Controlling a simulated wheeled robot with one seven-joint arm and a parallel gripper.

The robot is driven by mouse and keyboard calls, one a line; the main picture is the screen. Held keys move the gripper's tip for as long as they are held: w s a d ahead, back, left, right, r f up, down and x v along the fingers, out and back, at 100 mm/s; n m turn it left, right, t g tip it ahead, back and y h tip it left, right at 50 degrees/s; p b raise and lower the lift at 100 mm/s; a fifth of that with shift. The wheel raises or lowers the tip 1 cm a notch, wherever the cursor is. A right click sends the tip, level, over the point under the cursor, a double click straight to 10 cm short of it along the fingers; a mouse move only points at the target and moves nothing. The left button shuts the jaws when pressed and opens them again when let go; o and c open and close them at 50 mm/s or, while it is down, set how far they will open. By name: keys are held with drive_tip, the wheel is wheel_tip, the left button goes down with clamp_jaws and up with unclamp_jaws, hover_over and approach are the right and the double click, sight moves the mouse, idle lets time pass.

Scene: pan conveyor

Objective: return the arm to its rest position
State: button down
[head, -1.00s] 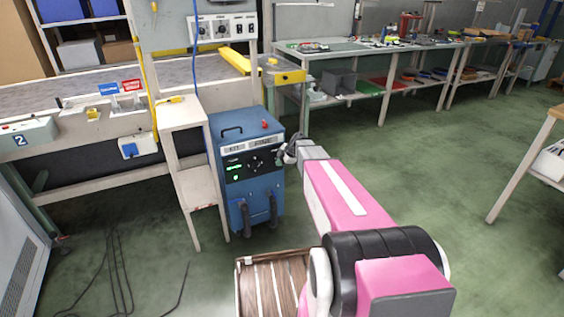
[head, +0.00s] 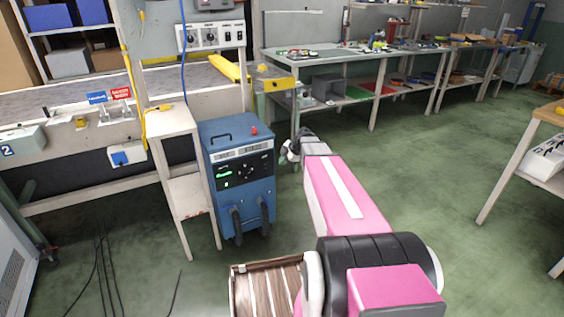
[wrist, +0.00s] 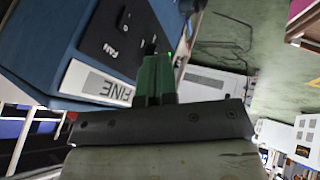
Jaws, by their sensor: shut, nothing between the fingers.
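My pink arm stretches forward from the bottom right of the head view. Its far end, with my gripper (head: 294,152), is small there, just right of a blue machine. In the wrist view my gripper (wrist: 157,62) shows as two green fingers side by side. They are shut with nothing between them. The blue machine (wrist: 60,40) fills the upper left of the wrist view, close to the fingers. I cannot tell how wide the gap to it is.
The blue machine (head: 240,185) stands on the floor beside a narrow white stand (head: 190,185). A workbench (head: 345,60) runs along the back. A slatted wooden surface (head: 270,290) is at the bottom. Cables (head: 105,270) lie at left. Green floor on the right is open.

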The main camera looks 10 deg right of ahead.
drive_tip(key=s+a+f+m+g+h, duration=0.2)
drive_tip(key=s+m, duration=0.8)
drive_tip(key=s, duration=0.2)
drive_tip(key=s+a+f+m+g+h, duration=0.1)
drive_tip(key=s+a+m+g+h, duration=0.1)
drive_tip(key=s+m, duration=0.7)
drive_tip(key=s+h, duration=0.1)
drive_tip(key=s, duration=0.2)
drive_tip(key=shift+s+f+m+h, duration=0.15)
drive_tip(key=shift+f+m+h, duration=0.15)
drive_tip(key=shift+f+m, duration=0.1)
